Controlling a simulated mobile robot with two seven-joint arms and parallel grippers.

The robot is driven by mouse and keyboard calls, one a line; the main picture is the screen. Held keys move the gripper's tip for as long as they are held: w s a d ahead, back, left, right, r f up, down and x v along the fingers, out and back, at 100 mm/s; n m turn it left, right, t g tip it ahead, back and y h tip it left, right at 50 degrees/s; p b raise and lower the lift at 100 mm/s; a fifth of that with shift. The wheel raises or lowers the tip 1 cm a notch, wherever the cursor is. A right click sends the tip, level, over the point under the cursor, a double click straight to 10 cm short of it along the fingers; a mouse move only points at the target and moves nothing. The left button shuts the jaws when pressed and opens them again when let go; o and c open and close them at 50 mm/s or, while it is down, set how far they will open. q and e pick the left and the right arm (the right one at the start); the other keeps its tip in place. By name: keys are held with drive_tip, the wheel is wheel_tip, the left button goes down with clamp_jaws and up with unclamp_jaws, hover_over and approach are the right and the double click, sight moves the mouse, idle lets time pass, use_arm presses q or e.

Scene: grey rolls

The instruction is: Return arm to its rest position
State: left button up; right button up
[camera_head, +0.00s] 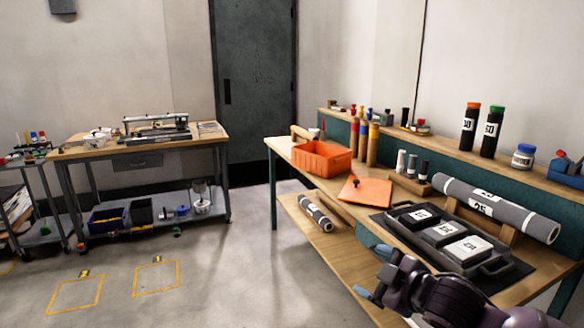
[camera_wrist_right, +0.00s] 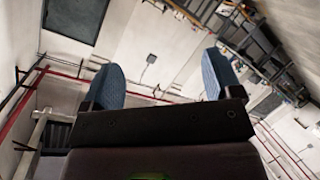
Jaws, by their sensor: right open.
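My right arm comes in at the bottom right of the head view, dark and close to the camera. My right gripper (camera_head: 365,268) is in front of the workbench's near edge, left of the black tray. In the right wrist view the same gripper (camera_wrist_right: 160,78) shows two blue fingers spread wide with nothing between them. A large grey roll (camera_head: 510,215) with white labels rests on wooden supports behind the tray. A smaller grey roll (camera_head: 316,213) lies on the bench's lower shelf. My left gripper is not seen.
The black tray (camera_head: 512,268) holds dark blocks with white labels. An orange crate (camera_head: 322,162) and an orange flat piece (camera_head: 365,192) are on the workbench. Bottles and cylinders stand at its back. A second cart (camera_head: 140,150) stands at the left. The grey floor between is open.

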use_arm(q)
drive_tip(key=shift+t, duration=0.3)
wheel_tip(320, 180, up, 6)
drive_tip(key=p, duration=0.5)
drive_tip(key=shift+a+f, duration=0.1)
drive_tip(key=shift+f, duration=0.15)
use_arm(e)
drive_tip(key=s+d+f+m+h, duration=0.2)
drive_tip(key=s+f, duration=0.5)
drive_tip(key=s, duration=0.4)
drive_tip(key=s+d+f+m+g+h, duration=0.1)
drive_tip(key=s+d+f+m+h, duration=0.1)
drive_tip(key=s+d+f+m, duration=0.3)
drive_tip(key=s+d+f+m+h, duration=0.3)
drive_tip(key=s+f+m, duration=0.3)
drive_tip(key=s+f, duration=0.5)
drive_tip(key=s+d, duration=0.1)
drive_tip(key=s, duration=0.5)
drive_tip(key=shift+s+g, duration=0.4)
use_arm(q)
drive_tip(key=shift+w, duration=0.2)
use_arm(e)
drive_tip(key=shift+a+f, duration=0.1)
